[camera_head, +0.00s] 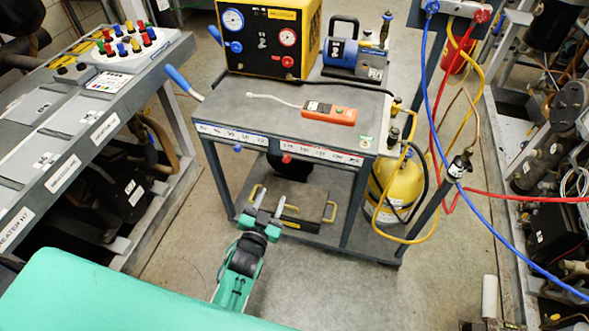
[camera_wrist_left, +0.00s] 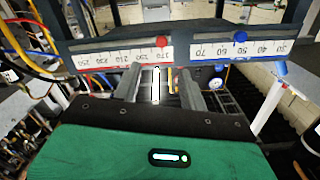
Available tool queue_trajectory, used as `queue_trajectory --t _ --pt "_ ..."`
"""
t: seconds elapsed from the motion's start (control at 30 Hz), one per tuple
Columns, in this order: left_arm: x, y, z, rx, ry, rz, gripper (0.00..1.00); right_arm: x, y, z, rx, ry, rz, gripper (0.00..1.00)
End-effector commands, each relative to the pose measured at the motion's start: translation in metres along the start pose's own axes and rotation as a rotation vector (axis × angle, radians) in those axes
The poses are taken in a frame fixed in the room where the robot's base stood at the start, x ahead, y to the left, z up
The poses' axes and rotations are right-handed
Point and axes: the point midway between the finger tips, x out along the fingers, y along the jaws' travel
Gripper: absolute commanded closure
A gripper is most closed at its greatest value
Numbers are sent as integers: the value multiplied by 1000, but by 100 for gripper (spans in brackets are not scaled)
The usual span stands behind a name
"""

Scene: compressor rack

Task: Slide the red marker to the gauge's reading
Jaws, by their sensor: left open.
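The red marker (camera_head: 286,158) sits on the scale strip (camera_head: 330,155) along the cart's front edge. It also shows in the left wrist view (camera_wrist_left: 162,41), on the strip with upside-down numbers. A blue marker (camera_head: 237,147) sits further left on the strip; the left wrist view shows it too (camera_wrist_left: 240,37). My left gripper (camera_head: 269,196) is open and empty, in front of the cart and below the strip, apart from the red marker. The red-rimmed gauge (camera_head: 288,37) and blue-rimmed gauge (camera_head: 233,19) are on the yellow machine (camera_head: 268,55); their readings are too small to tell.
An orange handheld device (camera_head: 330,114) lies on the cart top (camera_head: 230,105). A blue pump (camera_head: 352,55) stands behind it. A yellow cylinder (camera_head: 398,185) and hoses crowd the cart's right side. A workbench (camera_head: 90,95) stands left. Floor is clear right of my left arm.

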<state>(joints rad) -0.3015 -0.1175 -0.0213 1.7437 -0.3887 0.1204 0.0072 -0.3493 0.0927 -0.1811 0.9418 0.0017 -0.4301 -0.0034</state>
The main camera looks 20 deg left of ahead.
Motion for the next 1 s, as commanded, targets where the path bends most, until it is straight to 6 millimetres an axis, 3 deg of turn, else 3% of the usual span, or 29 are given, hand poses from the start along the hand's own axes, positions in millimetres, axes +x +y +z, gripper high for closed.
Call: queue_trajectory --t 0.17,0.7,1.0 --pt "11 -3 -6 4 14 -6 57 -1 -1 1 0 -1 -1 57" --pt "101 -3 -7 2 13 -5 57 -2 0 10 -1 -12 0 57" --pt "134 -3 -6 2 10 -5 57 -2 0 6 -1 -3 0 57"
